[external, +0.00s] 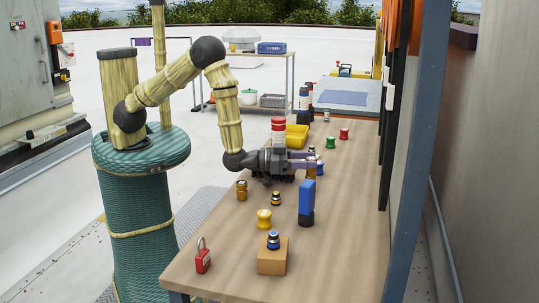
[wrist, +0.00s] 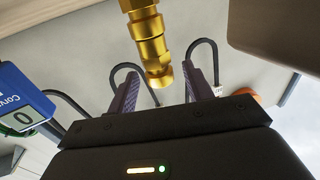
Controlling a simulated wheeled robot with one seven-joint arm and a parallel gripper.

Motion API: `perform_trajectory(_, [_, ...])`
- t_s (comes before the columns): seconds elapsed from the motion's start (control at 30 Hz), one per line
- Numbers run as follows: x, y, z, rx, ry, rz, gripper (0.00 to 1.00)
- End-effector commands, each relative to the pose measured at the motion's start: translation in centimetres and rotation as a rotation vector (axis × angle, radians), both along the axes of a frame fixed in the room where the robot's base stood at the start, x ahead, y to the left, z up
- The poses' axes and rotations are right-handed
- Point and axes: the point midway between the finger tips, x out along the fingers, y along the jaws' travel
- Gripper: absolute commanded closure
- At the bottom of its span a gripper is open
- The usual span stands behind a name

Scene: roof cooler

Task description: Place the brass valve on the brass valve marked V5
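My gripper (external: 312,160) is over the middle of the workbench, its purple fingers pointing right. In the wrist view my gripper (wrist: 162,70) is open. A brass valve (wrist: 148,35) enters from the top edge, and its near end lies between the fingertips with gaps on both sides. A small brass-coloured piece (external: 319,170) shows by the fingertips in the external view; I cannot tell if it is that valve. Another brass valve-like piece (external: 242,191) stands on the bench left of my gripper. No V5 mark is readable.
A blue meter (external: 306,197) stands close in front of my gripper; it also shows in the wrist view (wrist: 25,98). A red-and-white cylinder (external: 278,131) and yellow bin (external: 297,137) stand behind. Nearer are a yellow spool (external: 264,220), wooden block (external: 272,261) and red padlock (external: 203,260). The bench's right front is clear.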

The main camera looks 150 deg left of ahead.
Motion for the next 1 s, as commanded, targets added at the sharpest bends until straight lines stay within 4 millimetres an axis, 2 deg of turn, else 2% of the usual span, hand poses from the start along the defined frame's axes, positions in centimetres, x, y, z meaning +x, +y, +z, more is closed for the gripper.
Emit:
perform_trajectory(0.27, [0.0, 0.0, 0.4, 0.000, 0.000, 0.000, 0.49])
perform_trajectory(0.37, [-0.5, -0.9, 0.1, -0.002, 0.001, -0.001, 0.49])
perform_trajectory(0.8, [-4.5, -7.5, 0.0, -0.001, 0.002, -0.002, 0.49])
perform_trajectory(1.0, [-5.9, -9.8, 0.1, 0.000, 0.001, -0.002, 0.49])
